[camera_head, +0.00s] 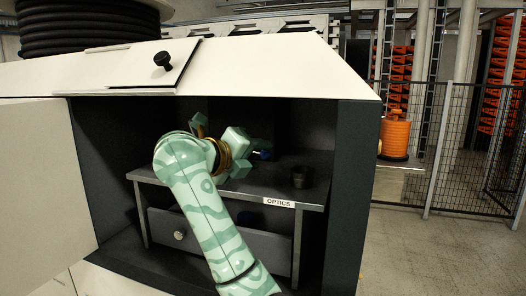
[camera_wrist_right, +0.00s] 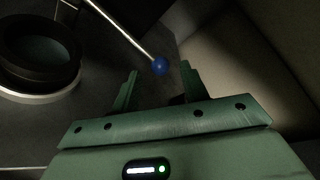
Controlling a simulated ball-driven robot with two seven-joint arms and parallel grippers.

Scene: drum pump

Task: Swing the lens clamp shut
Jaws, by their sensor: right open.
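My right gripper (camera_head: 248,154) reaches into the open cabinet above the shelf marked OPTICS. In the right wrist view my right gripper (camera_wrist_right: 158,80) is open, with its two green fingers apart. A thin metal lever ends in a blue ball (camera_wrist_right: 159,67), which appears in the gap between the fingertips; contact cannot be told. A dark round ring (camera_wrist_right: 38,52) on a pale base, possibly the lens mount, lies left of the lever. The clamp itself is mostly hidden by my arm. My left gripper is not in view.
The cabinet's right wall (camera_head: 352,200) and open door (camera_head: 40,180) flank the space.

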